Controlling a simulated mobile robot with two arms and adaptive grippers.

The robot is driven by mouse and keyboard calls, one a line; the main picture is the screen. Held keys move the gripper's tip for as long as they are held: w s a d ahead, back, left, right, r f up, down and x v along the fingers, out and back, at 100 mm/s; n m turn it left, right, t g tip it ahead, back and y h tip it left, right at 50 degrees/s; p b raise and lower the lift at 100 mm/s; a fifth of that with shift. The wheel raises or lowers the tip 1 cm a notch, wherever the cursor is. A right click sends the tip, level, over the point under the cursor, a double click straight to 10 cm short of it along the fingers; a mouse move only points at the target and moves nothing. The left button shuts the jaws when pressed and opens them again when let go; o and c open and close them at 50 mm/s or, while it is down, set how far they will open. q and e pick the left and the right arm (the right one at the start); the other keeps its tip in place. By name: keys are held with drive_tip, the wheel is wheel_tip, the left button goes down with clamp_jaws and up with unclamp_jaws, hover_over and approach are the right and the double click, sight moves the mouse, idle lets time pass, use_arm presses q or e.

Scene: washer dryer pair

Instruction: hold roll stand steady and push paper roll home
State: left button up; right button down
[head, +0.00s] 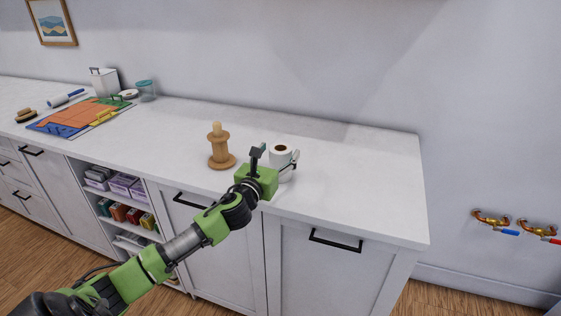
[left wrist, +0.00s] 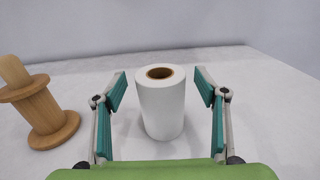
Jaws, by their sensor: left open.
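The white paper roll (head: 281,155) stands upright on the counter, with its brown core showing on top. The wooden roll stand (head: 218,150), a spool shape with a peg on top, stands on the counter to the left of the roll. My left gripper (head: 276,158) is open at the paper roll. In the left wrist view its two teal fingers (left wrist: 160,97) are on either side of the paper roll (left wrist: 161,105), with a gap on each side. The roll stand (left wrist: 38,105) is outside the left finger there. My right gripper is not in view.
The white counter (head: 365,180) is clear to the right of the roll. Farther left lie a colourful mat (head: 80,117), a brush, a white canister (head: 104,82) and a teal-lidded jar (head: 146,90). Cabinet handles and open shelves are below. Valves (head: 491,219) are on the right wall.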

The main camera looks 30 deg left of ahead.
use_arm(q)
drive_tip(key=shift+w+a, duration=0.2)
drive_tip(key=shift+w, duration=0.9)
drive_tip(key=c, duration=1.3)
drive_tip(key=shift+o, duration=0.2)
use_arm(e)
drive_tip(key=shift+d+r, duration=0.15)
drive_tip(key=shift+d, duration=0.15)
